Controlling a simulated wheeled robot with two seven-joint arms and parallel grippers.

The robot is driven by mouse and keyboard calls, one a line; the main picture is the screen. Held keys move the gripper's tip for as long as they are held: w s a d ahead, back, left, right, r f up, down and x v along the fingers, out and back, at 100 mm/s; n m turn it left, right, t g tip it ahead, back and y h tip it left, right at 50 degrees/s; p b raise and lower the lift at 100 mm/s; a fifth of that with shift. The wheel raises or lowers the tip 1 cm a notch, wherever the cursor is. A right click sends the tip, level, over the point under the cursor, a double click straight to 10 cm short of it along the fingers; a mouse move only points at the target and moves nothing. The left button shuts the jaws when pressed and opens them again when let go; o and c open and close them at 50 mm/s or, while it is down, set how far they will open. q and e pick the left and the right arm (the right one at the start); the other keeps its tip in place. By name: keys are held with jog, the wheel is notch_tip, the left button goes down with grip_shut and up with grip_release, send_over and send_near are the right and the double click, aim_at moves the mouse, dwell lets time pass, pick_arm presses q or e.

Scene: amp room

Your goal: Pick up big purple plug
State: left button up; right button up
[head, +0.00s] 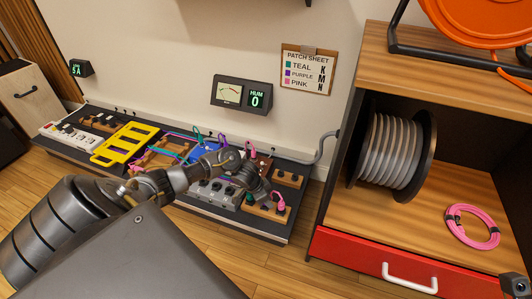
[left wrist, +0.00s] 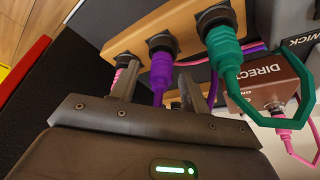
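The big purple plug (left wrist: 160,74) stands in a dark socket on a wooden block (left wrist: 180,22) in the left wrist view. My left gripper (left wrist: 158,88) is open, with its fingers on either side of the plug; a gap shows, and I cannot tell contact. A teal plug (left wrist: 225,55) is close on the right, and a pink plug (left wrist: 122,63) is on the left, partly behind a finger. In the head view my left gripper (head: 258,186) is over the pedalboard's right part and hides the purple plug. My right gripper is not clearly seen.
The pedalboard (head: 225,222) carries a yellow frame (head: 124,143), several pedals and thin patch cables. A shelf with a cable drum (head: 393,150) and pink coil (head: 472,227) stands right. A patch sheet (head: 307,70) hangs on the wall.

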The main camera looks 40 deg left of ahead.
pick_arm(q)
grip_shut()
